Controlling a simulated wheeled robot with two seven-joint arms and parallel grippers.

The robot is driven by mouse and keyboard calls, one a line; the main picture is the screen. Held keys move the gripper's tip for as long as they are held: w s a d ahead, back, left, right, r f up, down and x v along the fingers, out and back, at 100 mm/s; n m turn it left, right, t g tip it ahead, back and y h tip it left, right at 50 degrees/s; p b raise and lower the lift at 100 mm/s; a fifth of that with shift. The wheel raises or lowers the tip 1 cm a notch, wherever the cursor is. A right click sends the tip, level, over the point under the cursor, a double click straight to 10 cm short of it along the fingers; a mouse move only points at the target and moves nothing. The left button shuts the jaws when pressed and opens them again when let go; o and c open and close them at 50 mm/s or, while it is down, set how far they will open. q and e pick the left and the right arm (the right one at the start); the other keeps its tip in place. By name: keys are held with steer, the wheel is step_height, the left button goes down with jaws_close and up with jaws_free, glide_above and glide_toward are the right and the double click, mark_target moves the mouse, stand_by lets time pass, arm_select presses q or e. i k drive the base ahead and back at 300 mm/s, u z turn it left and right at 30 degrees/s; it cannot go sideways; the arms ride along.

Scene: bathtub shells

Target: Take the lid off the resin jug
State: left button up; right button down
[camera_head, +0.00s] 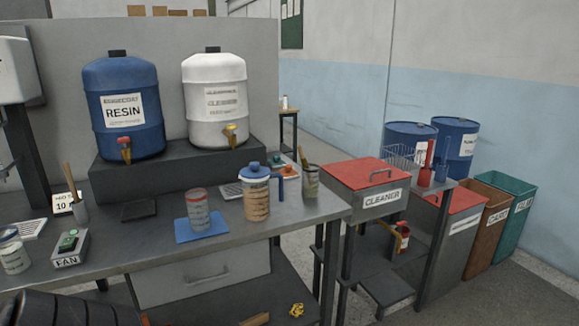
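A clear jug (257,202) with amber contents, a dark blue handle and a blue lid (254,171) stands upright on the grey workbench (160,244), near its right end. The lid sits on top of the jug. A blue drum labelled RESIN (124,138), with a tap, stands on the dark riser at the back. Neither of my grippers shows in the head view, so I cannot see their state.
A graduated cup (198,210) stands on a blue mat (216,231) left of the jug. A brush pot (311,182) stands to its right. A white drum (215,108) is behind. The red-lidded CLEANER bin (371,172) adjoins the bench's right end.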

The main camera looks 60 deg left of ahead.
mark_target(255, 171)
steer(key=u, duration=0.55)
steer(key=i, duration=0.9)
steer(key=u, duration=0.9)
